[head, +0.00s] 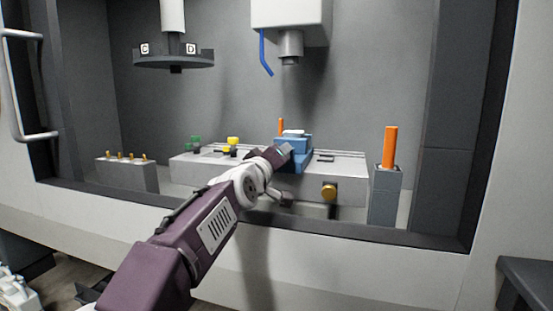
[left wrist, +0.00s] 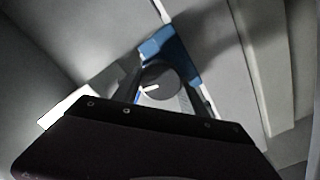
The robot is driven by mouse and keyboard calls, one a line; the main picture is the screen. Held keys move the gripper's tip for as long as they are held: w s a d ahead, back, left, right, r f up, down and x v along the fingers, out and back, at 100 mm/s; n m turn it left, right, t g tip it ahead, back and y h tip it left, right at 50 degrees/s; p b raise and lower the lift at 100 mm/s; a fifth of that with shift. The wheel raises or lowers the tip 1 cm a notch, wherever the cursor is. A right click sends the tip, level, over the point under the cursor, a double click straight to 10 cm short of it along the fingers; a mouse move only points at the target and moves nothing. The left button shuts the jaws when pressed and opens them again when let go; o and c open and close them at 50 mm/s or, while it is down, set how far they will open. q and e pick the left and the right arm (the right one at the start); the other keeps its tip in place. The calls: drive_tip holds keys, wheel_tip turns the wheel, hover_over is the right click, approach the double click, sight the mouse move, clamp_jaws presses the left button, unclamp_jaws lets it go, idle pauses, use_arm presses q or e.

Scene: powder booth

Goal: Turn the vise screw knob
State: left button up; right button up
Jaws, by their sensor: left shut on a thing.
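The blue vise (head: 298,158) stands on the pale machine table, with a light block on its top. It also shows in the left wrist view (left wrist: 167,46). My left gripper (head: 280,153) is at the vise's front left side. In the left wrist view, the vise screw knob (left wrist: 161,84) is a dark round disc with a pale mark on its face. The fingers of my left gripper (left wrist: 160,90) are on either side of it, shut on it. In the head view, my gripper hides the knob. My right gripper is not in view.
A gold knob (head: 329,191) is on the machine table's front (head: 350,176). An orange rod (head: 390,147) stands on a grey post at right. A block with several gold-tipped pegs (head: 127,175) is at left. A spindle (head: 291,45) and blue nozzle (head: 265,52) hang above.

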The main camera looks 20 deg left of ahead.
use_arm(q)
drive_tip(key=shift+f, duration=0.1)
idle(0.4)
drive_tip(key=o, duration=1.4)
drive_tip(key=shift+s, duration=0.1)
drive_tip(key=s+b, duration=0.1)
drive_tip(key=s, duration=0.8)
drive_tip(key=shift+a, duration=0.15)
